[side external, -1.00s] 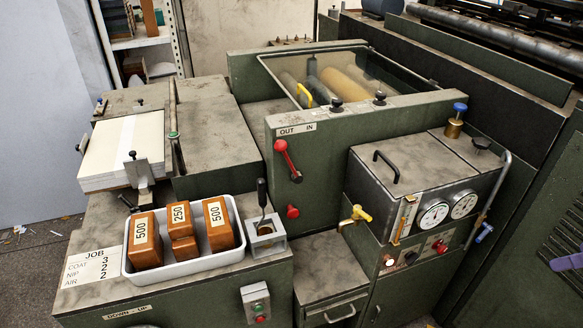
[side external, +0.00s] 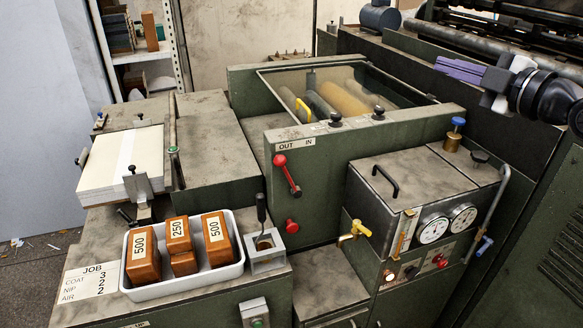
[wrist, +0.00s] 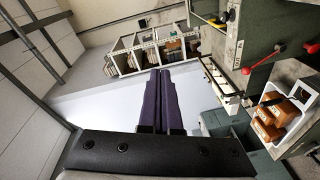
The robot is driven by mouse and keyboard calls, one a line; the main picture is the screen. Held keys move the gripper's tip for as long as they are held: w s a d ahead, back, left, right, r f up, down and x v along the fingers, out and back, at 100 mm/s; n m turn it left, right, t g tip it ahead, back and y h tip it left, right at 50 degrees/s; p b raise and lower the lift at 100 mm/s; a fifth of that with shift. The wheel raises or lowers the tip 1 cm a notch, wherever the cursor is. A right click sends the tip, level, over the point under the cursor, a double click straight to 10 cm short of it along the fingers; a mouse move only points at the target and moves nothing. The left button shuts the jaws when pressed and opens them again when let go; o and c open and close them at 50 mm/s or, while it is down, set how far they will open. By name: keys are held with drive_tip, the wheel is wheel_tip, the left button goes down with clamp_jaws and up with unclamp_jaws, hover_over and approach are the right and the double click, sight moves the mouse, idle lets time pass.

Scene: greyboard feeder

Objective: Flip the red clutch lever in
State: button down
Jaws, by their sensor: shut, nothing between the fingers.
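The red clutch lever (side external: 288,177) is on the green front panel under the OUT and IN labels (side external: 295,144). Its round red end is up on the left, below OUT, and its arm slopes down to the right. The lever also shows in the wrist view (wrist: 264,60), at the right. My gripper (side external: 437,65) is at the upper right in the side view, high and well to the right of the lever, not touching it. Its purple fingers (wrist: 160,72) lie together in the wrist view, empty.
A second red knob (side external: 291,225) sits below the lever. A grey gauge box (side external: 425,185) with a black handle and yellow tap stands to the right. A white tray (side external: 190,286) of brown blocks and a small crank holder (side external: 266,252) stand in front at left. Space before the panel is open.

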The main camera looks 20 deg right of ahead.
sight(289, 178)
drive_tip(key=w+a+f+n+t+y, duration=0.1)
drive_tip(key=w+a+f+n+y, duration=0.3)
drive_tip(key=w+a+f+n, duration=0.6)
drive_tip(key=w+a+f+g, duration=0.1)
drive_tip(key=a+f, duration=0.5)
drive_tip(key=f, duration=0.3)
drive_tip(key=w+a+f+g+y, duration=0.1)
drive_tip(key=w+a+f+g, duration=0.1)
drive_tip(key=a+f, duration=0.5)
wheel_tip(289, 178, down, 3)
drive_tip(key=shift+a+f+m+y, duration=0.1)
drive_tip(key=shift+a+m+y, duration=0.05)
drive_tip(key=shift+m+y, duration=0.2)
drive_tip(key=r+x, duration=0.1)
drive_tip(key=x, duration=0.9)
drive_tip(key=shift+w+d+f, duration=0.15)
drive_tip(key=shift+d, duration=0.85)
drive_tip(key=shift+w+d+f, duration=0.15)
drive_tip(key=shift+w+d, duration=0.05)
drive_tip(key=shift+d, duration=0.8)
